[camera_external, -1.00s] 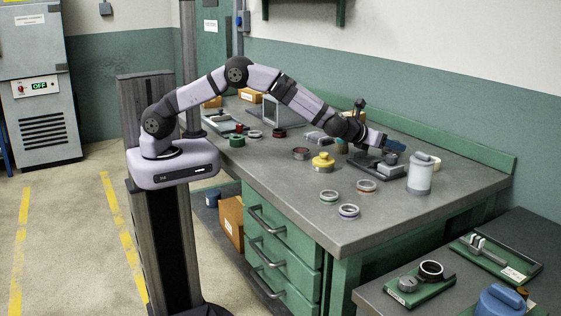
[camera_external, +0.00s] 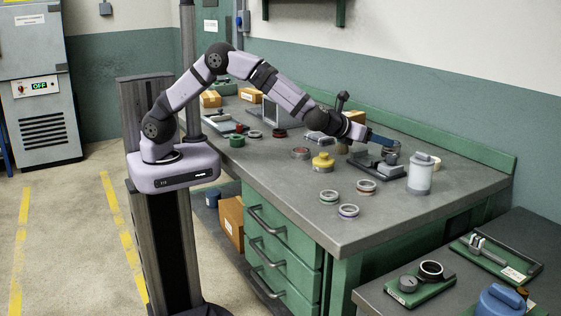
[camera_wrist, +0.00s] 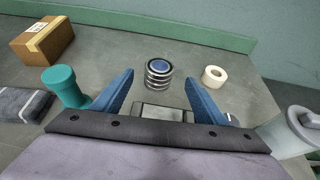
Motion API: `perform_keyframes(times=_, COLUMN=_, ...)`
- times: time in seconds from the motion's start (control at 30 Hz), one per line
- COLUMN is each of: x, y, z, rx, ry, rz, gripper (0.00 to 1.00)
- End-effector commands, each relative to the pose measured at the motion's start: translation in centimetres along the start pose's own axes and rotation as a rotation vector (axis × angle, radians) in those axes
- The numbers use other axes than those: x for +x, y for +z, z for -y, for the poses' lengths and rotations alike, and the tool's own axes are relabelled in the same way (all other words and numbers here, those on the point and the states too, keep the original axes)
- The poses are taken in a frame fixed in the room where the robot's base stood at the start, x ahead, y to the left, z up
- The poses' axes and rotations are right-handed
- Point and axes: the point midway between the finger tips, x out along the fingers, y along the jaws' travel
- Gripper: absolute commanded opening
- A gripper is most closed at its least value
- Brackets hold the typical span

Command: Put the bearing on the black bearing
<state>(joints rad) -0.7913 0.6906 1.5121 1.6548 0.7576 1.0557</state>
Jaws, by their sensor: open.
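My gripper (camera_external: 386,140) is open and empty above the back of the bench; its blue fingers also show in the wrist view (camera_wrist: 159,79). A short stack of shiny rings with dark gaps and a blue centre (camera_wrist: 159,74) stands upright on the bench, ahead of the gap between the fingers. Loose ring-shaped bearings lie on the bench: a green-marked one (camera_external: 329,196), an orange-marked one (camera_external: 366,186), a blue-marked one (camera_external: 348,211) and a dark one with red (camera_external: 301,153). I cannot tell which is the black bearing.
A grey device (camera_external: 378,165) sits below my gripper, and a white canister (camera_external: 420,175) stands to its right. A yellow pot (camera_external: 323,162) is to the left. The wrist view shows a teal cylinder (camera_wrist: 66,88), a cardboard box (camera_wrist: 43,41) and a white roll (camera_wrist: 214,76).

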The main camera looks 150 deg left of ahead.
Motion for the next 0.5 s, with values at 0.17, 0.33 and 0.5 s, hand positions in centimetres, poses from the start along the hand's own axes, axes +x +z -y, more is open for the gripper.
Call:
perform_keyframes(times=0.17, x=-2.7, y=-0.1, z=0.1, rx=-0.001, ry=-0.002, rz=0.0, gripper=0.67)
perform_keyframes(times=0.33, x=-4.1, y=0.0, z=0.0, rx=0.0, ry=0.0, rz=0.0, gripper=0.67)
perform_keyframes(times=0.5, x=-4.6, y=0.0, z=0.0, rx=0.0, ry=0.0, rz=0.0, gripper=0.67)
